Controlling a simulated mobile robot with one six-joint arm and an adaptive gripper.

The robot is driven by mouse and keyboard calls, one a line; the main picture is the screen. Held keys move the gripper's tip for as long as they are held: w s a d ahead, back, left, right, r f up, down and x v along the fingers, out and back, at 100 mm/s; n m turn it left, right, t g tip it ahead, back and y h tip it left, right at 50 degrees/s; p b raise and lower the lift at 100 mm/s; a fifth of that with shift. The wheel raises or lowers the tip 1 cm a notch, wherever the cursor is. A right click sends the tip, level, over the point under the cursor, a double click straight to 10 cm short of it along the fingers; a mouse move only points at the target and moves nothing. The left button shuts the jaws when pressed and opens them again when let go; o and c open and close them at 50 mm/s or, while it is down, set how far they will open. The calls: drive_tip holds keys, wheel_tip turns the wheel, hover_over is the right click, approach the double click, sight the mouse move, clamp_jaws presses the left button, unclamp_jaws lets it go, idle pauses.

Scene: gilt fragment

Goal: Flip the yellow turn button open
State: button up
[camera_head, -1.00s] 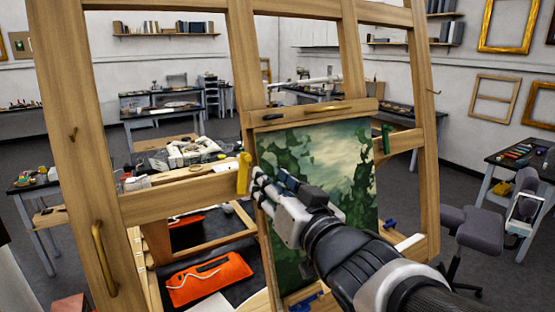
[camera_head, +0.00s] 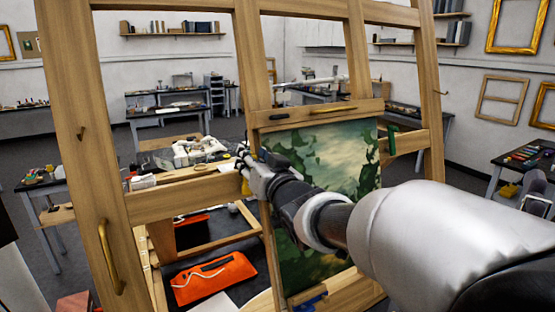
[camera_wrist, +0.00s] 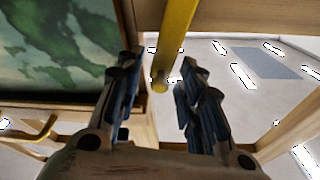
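The yellow turn button (camera_head: 246,187) sits on the wooden frame at the left edge of the green painting (camera_head: 330,165). In the head view my gripper hides most of it. In the wrist view it shows as a yellow bar (camera_wrist: 174,40) running down from the top edge, its rounded end between my fingers. My gripper (camera_wrist: 160,68) is open, one finger on each side of the bar; I cannot tell whether either touches it. In the head view my gripper (camera_head: 247,165) is at the painting's left edge.
A green turn button (camera_head: 391,140) is at the painting's right edge and a blue one (camera_head: 310,300) below. A brass handle (camera_head: 110,256) is on the left post. An orange pouch (camera_head: 212,278) lies behind the frame. The frame's wooden bars surround my arm's working area.

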clamp_jaws()
idle(0.3)
idle(0.3)
